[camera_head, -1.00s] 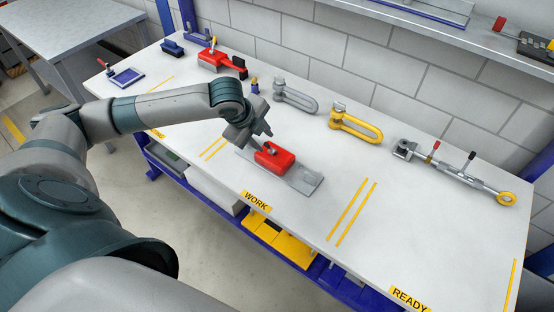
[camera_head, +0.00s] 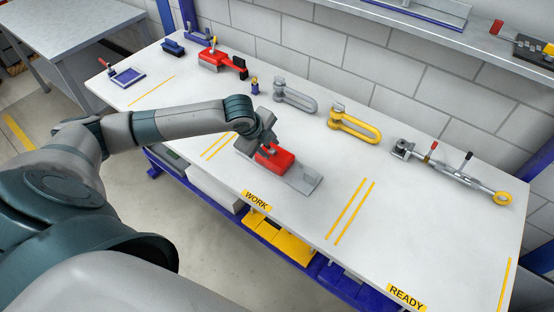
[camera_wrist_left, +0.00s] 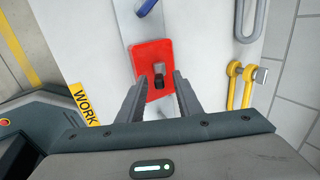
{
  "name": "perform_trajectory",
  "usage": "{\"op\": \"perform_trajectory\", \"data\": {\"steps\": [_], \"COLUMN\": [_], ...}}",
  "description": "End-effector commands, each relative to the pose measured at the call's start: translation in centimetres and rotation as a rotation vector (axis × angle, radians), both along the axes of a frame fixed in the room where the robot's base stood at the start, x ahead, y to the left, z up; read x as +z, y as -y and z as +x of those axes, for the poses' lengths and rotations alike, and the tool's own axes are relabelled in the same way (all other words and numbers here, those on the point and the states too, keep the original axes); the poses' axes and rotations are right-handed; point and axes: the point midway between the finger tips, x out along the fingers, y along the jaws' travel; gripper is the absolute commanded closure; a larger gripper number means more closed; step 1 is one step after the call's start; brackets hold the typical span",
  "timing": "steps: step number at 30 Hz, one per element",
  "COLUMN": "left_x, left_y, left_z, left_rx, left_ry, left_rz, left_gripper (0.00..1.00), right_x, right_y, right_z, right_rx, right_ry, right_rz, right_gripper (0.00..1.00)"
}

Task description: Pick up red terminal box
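The red terminal box (camera_head: 275,157) sits on a grey metal plate (camera_head: 304,181) in the work area of the white bench. In the left wrist view the red box (camera_wrist_left: 151,53) shows a dark grey part (camera_wrist_left: 158,76) on its face. My left gripper (camera_head: 266,147) is at the box, and its hand hides part of it. In the left wrist view my left gripper (camera_wrist_left: 157,86) is open, with its fingers apart near the box's lower part; I cannot tell whether they touch it. My right gripper is not in view.
A grey shackle (camera_head: 296,97), a yellow shackle (camera_head: 355,124) and a turnbuckle-like tool (camera_head: 455,172) lie behind and to the right. A red tool (camera_head: 222,62) lies at the back left. The bench near the READY label (camera_head: 407,298) is clear.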

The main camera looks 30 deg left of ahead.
Motion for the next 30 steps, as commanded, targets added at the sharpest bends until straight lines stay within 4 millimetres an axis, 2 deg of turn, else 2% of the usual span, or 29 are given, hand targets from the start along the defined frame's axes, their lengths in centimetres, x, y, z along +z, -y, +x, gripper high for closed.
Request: {"op": "perform_trajectory", "data": {"steps": [8, 12, 30], "left_x": [0.02, 0.02, 0.03], "left_y": [-0.01, -0.02, -0.02], "left_z": [-0.02, -0.02, -0.03], "left_rx": [0.0, 0.0, 0.0], "left_ry": [0.0, 0.0, 0.0], "left_rz": [0.0, 0.0, 0.0], "left_gripper": [0.68, 1.0, 1.0], "right_x": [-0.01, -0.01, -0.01], "right_y": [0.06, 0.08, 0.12], "right_z": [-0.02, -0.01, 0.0], "right_rx": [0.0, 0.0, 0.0], "right_ry": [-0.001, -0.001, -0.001], "right_rz": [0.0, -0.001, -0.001], "right_gripper": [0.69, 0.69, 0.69]}}
